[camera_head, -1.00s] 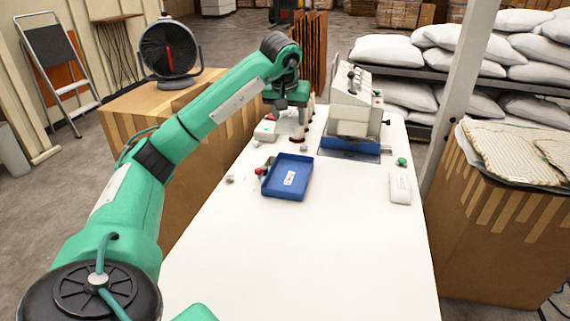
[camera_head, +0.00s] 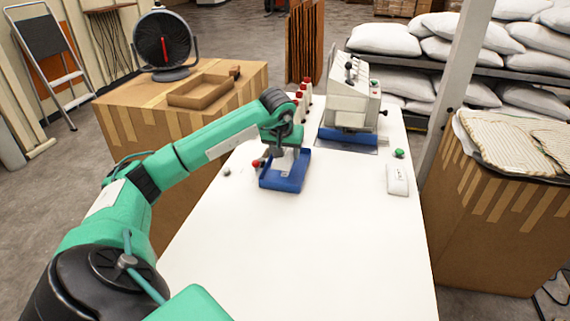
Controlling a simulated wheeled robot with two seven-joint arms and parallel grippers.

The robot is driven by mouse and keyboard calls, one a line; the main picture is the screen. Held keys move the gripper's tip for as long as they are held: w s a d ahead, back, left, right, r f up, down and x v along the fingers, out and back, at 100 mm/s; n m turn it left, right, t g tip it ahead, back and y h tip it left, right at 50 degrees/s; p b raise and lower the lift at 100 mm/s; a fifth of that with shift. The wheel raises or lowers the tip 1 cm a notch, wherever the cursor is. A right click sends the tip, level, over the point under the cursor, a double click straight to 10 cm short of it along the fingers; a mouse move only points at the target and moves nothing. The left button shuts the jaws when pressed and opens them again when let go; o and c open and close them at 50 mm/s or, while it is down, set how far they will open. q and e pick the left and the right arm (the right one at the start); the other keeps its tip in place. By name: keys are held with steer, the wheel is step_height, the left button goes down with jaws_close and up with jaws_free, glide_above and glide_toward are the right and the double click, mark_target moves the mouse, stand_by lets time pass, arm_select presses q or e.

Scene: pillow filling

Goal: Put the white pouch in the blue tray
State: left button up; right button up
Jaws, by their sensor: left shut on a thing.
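The blue tray (camera_head: 270,184) lies on the white table, near its left edge. My left gripper (camera_head: 286,160) points down over the tray and is shut. A small pale thing between its fingers looks like the white pouch, but the fingers and blur hide most of it. I cannot tell whether it touches the tray floor. Another white packet with a dark mark (camera_head: 397,179) lies at the table's right edge. My right gripper is out of view.
A grey-white machine (camera_head: 351,95) with a blue base stands at the table's back. Red-topped items (camera_head: 303,90) stand left of it. A green knob (camera_head: 399,153) is near the right edge. The table's front half (camera_head: 310,250) is clear.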

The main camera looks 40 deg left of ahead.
mark_target(285, 174)
arm_select(q)
steer(key=shift+f, duration=2.5)
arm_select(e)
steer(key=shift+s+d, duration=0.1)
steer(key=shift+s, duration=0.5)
arm_select(q)
steer(key=o, duration=1)
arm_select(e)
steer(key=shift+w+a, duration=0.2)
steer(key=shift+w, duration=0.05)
arm_select(q)
steer(key=v, duration=1.1)
steer(key=shift+b, duration=0.35)
steer(key=shift+s+d+r, duration=0.15)
steer(key=shift+s+r, duration=0.05)
steer(key=shift+r, duration=0.35)
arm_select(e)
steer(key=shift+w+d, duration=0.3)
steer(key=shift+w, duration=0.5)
